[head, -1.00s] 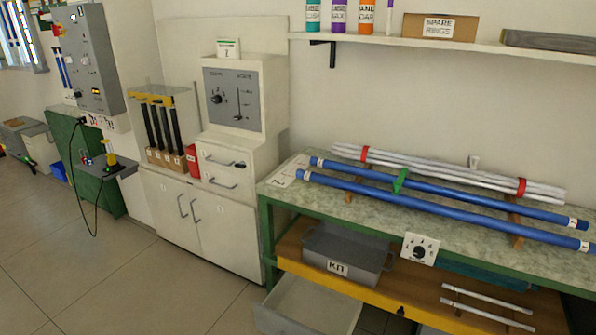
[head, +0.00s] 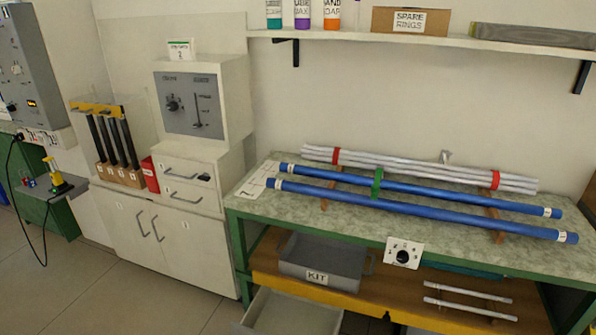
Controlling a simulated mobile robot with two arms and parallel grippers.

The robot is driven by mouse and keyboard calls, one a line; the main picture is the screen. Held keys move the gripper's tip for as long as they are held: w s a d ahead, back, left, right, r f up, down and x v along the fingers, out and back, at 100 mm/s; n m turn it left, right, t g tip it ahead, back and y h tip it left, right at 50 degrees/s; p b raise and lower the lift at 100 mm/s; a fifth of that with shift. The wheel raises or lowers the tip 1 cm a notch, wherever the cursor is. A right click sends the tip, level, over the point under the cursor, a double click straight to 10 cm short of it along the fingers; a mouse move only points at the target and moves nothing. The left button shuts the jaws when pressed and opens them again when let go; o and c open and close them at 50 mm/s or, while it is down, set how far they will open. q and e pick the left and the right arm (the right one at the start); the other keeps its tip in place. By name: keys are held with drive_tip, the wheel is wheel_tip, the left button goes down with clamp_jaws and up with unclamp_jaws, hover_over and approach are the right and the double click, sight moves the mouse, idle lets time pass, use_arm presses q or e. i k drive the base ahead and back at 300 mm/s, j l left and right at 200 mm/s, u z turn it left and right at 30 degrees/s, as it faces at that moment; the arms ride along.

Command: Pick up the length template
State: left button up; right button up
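No thing in view is readable as the length template, so I cannot tell which it is. Two long blue rods, a rear one (head: 420,190) and a front one (head: 420,211), lie on wooden supports on the workbench (head: 262,205). Both have white labels at their ends, and a green clip (head: 377,184) sits at the rear one. Behind them lies a bundle of pale rods (head: 420,168) with red bands. Two short pale rods (head: 468,294) lie on the lower shelf. Neither of my grippers is in view.
A grey KIT tray (head: 330,262) stands on the lower shelf above an open drawer (head: 290,314). A white cabinet (head: 165,240) with a rack of black rods (head: 118,142) stands left of the bench. The floor (head: 90,290) in front is clear.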

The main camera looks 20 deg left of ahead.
sight(253, 187)
drive_tip(key=i+j+z, duration=0.15)
drive_tip(key=j, duration=0.3)
drive_tip(key=i+j+z, duration=0.1)
drive_tip(key=j, duration=0.35)
drive_tip(key=i+j+z, duration=0.15)
drive_tip(key=j, duration=0.3)
drive_tip(key=i+j+z, duration=0.15)
drive_tip(key=j, duration=0.3)
drive_tip(key=j+z, duration=0.1)
drive_tip(key=j, duration=0.4)
